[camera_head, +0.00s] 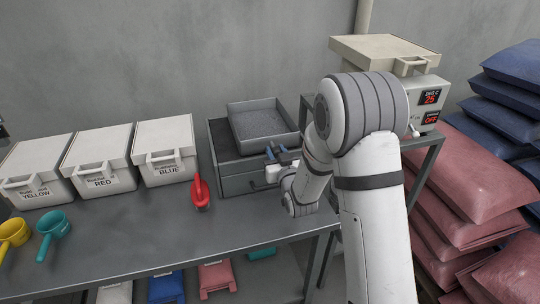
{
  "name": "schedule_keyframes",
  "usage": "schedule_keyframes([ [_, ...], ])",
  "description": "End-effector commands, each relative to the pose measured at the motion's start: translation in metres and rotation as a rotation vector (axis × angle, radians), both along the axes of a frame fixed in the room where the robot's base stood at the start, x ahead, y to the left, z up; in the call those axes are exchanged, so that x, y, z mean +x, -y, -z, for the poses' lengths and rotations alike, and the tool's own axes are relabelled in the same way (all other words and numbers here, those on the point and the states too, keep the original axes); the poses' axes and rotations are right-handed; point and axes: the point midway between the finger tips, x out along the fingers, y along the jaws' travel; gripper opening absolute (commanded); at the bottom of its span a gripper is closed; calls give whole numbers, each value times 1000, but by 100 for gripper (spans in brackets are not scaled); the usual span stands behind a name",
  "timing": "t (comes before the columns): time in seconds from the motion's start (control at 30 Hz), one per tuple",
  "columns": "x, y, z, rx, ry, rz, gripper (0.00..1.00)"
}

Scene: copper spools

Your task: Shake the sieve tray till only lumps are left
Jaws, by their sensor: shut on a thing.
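The sieve tray (237,138) is a grey, square, walled tray at the upper middle of the head view. It sits over a dark grey open-topped box (236,184) on the bench. Its floor looks grey and speckled; I cannot tell lumps from fine material at this size. My gripper (277,152) is at the tray's near side, its blue-grey fingers pointing up at the front wall. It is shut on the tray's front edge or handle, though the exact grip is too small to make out.
White lidded bins marked YELLOW (38,165), RED (100,155) and BLUE (163,148) line the bench's (130,225) back left. A red scoop (200,192) lies left of the box. Yellow (13,233) and teal (54,227) scoops lie further left.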

Motion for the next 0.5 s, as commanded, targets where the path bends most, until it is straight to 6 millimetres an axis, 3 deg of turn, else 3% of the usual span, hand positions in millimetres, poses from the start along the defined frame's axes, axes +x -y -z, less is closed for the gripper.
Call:
schedule_keyframes([
  [0.07,0,-2,-1,0,0,-4,0],
  [0.1,-1,-3,-1,0,0,-5,32],
  [0.3,-2,-6,0,0,0,-10,48],
  [0.5,-2,-7,0,0,-1,-11,49],
])
